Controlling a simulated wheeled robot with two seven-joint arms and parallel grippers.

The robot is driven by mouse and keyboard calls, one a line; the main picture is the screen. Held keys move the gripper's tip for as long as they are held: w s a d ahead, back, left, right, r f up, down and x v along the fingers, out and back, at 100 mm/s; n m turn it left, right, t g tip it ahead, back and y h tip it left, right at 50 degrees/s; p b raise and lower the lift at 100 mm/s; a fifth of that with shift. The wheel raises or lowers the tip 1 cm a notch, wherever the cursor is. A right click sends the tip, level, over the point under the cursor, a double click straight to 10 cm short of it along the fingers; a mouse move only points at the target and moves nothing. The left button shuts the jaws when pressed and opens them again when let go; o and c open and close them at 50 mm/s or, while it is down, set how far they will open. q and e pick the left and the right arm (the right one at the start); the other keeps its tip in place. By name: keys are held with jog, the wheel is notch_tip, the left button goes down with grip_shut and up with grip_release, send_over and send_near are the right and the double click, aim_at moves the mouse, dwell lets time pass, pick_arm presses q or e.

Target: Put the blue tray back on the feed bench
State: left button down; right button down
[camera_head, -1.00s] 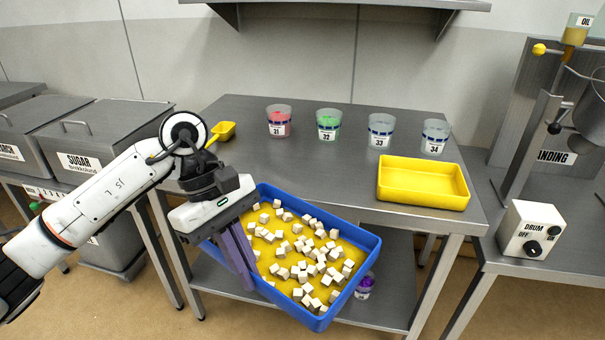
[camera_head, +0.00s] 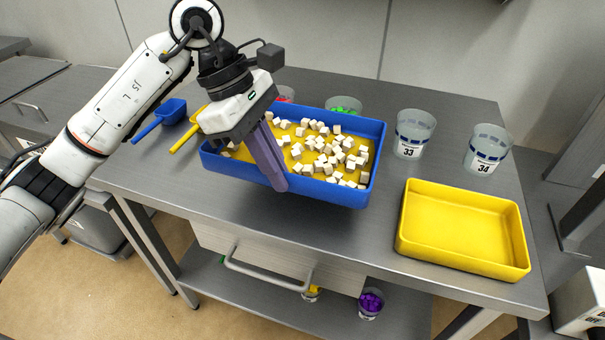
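The blue tray (camera_head: 335,192) has a yellow floor and holds many small white cubes (camera_head: 318,150). It is over the left and middle part of the steel bench top (camera_head: 160,185), roughly level. I cannot tell whether its underside touches the bench. My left gripper (camera_head: 275,178) comes in from the left, with its purple fingers closed over the tray's near wall. The far finger is partly hidden inside the tray. My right gripper is not in view.
Cups 33 (camera_head: 414,135) and 34 (camera_head: 487,150) stand right of the tray; a green-filled cup (camera_head: 344,105) and a red-filled cup (camera_head: 285,93) are partly hidden behind it. A yellow tray (camera_head: 462,230) lies at right. A blue scoop (camera_head: 171,112) and a yellow scoop (camera_head: 190,130) lie left.

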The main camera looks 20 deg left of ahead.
pick_arm(q)
jog(key=f, duration=0.5)
jog(key=shift+s, duration=0.2)
jog(key=shift+w+f+p, duration=0.1)
jog(key=shift+f+p, duration=0.25)
jog(key=shift+f, duration=1.85)
jog(key=shift+f, duration=0.15)
jog(key=c, duration=2)
grip_release()
jog(key=shift+r, duration=0.2)
jog(key=b+v, duration=0.1)
jog(key=v, duration=1.1)
jog(key=shift+a+f, duration=0.1)
